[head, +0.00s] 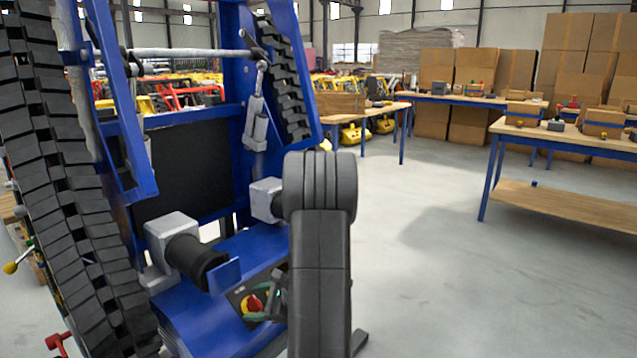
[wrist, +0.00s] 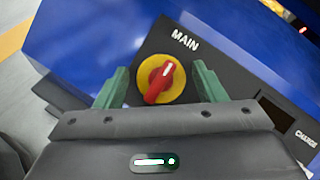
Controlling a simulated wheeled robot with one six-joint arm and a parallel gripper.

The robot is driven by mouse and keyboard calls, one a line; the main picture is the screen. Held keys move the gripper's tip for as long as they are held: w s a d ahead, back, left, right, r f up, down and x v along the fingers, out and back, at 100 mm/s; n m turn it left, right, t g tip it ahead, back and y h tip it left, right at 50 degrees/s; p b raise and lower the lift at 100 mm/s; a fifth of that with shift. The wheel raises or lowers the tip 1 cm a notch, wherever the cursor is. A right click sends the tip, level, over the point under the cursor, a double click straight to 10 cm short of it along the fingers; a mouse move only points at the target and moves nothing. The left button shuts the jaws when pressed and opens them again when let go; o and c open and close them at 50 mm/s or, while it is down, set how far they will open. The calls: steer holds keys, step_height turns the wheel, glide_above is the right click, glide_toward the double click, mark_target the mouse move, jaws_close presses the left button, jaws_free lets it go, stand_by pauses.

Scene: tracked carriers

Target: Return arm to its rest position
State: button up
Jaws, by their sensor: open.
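My gripper (wrist: 160,70) is open, its two green fingers spread to either side of a red rotary switch (wrist: 160,84) on a yellow disc in the wrist view. Neither finger appears to touch the switch; I cannot tell how far it is beyond the fingertips. The switch handle is slanted, with its white mark toward the upper right. It sits on a dark panel (wrist: 215,62) marked MAIN. The head view also shows the switch (head: 252,304), low on the blue tracked carrier (head: 225,255). There my dark arm hides most of my gripper.
The carrier's black track (head: 65,190) rises at the left, and grey-ended cylinders (head: 175,228) stick out above the panel. Workbenches (head: 560,138) with small items stand at the right, with stacked cardboard boxes (head: 475,68) behind. The grey floor (head: 450,270) right of my arm is clear.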

steer(key=m+t, duration=0.1)
steer(key=m, duration=0.3)
steer(key=m+t+h+p, duration=0.1)
steer(key=m+t, duration=0.1)
steer(key=m, duration=0.2)
steer(key=shift+s+t, duration=0.1)
steer(key=shift+t, duration=0.2)
steer(key=shift+m, duration=0.4)
steer(key=shift+s+d+r, duration=0.25)
steer(key=shift+s+d, duration=0.05)
steer(key=shift+d, duration=0.15)
steer(key=shift+s, duration=0.1)
